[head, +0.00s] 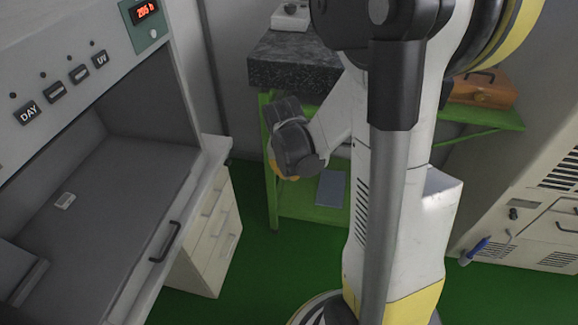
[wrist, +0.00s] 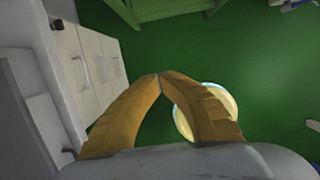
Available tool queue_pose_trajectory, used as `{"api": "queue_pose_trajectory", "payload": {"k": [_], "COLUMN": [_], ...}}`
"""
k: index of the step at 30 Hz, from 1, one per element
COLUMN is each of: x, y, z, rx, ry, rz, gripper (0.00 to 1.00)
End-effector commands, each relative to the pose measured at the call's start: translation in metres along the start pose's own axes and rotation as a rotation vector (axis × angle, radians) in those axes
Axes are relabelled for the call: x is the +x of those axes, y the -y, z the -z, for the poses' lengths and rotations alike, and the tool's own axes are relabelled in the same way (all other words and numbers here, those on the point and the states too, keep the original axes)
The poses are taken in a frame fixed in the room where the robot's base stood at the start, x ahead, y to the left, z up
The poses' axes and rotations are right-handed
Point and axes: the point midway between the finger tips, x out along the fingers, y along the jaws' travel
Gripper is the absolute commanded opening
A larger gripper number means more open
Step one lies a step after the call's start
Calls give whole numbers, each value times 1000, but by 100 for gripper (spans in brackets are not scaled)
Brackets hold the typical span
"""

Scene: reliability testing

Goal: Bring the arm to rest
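My gripper (wrist: 158,76) shows in the wrist view with two ribbed yellow fingers. Their tips meet in a point, with nothing between them. In the head view my arm is raised and bent, with its wrist hanging left of my column, in front of the green bench (head: 272,200). Only a little yellow of my gripper (head: 284,174) shows there below the dark wrist; the fingers are mostly hidden. The gripper appears apart from the furniture, above the floor.
A wooden box (head: 483,90) is on the bench. A pale panelled machine (head: 545,215) is at right. Green floor (head: 250,265) is open between.

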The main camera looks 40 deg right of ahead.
Motion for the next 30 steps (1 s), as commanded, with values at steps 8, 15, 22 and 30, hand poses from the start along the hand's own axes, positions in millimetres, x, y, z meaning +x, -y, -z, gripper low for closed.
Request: {"api": "queue_pose_trajectory", "payload": {"k": [8, 15, 22, 30], "x": [-10, -30, -102, -172], "y": [0, -8, -32, -45], "z": [0, 6, 37, 91], "rx": [0, 148, 782, 1620], "ry": [0, 17, 20, -153], "rz": [0, -30, -176, -365], "gripper": [0, 0, 0, 0]}}
